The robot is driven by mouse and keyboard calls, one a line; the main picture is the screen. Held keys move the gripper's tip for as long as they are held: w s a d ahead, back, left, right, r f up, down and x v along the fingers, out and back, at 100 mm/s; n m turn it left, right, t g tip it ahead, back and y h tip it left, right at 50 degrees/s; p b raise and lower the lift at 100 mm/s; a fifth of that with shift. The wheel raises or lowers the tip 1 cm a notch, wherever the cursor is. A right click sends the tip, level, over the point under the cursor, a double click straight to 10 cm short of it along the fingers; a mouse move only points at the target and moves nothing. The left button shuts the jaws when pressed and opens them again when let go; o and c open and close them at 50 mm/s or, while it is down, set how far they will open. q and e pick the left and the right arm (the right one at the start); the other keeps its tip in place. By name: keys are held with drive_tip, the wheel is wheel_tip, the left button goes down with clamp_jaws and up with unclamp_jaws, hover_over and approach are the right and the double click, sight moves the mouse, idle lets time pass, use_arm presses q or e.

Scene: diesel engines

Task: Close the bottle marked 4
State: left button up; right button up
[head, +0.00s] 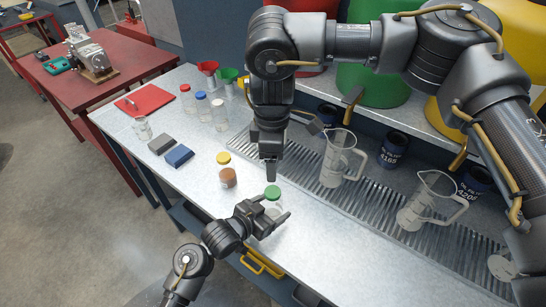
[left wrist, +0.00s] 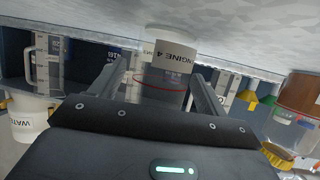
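The bottle marked 4 (left wrist: 174,56) shows upside down in the left wrist view, with "ENGINE 4" on its label, between my left gripper's fingers. In the head view a clear bottle (head: 272,208) stands near the bench's front edge, with a green cap (head: 272,192) at its top. Whether the cap is seated cannot be told. My left gripper (head: 268,214) has its fingers spread around the bottle, which also show in the left wrist view (left wrist: 160,78). My right gripper (head: 271,177) points down just above the cap, seen edge-on, so its opening is hidden.
A yellow-capped bottle with brown contents (head: 228,177) stands left of it. Two clear jugs (head: 341,160) (head: 427,205) stand on the grating to the right. Grey and blue blocks (head: 179,155), several capped bottles (head: 202,108) and a red board (head: 145,99) lie farther back. Bare bench lies between.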

use_arm(q)
drive_tip(key=v, duration=0.9)
drive_tip(key=shift+s+a+r+b, duration=0.1)
drive_tip(key=shift+s+a+b, duration=0.15)
drive_tip(key=shift+a+b, duration=0.15)
drive_tip(key=shift+s+a+r, duration=0.25)
drive_tip(key=shift+s, duration=0.15)
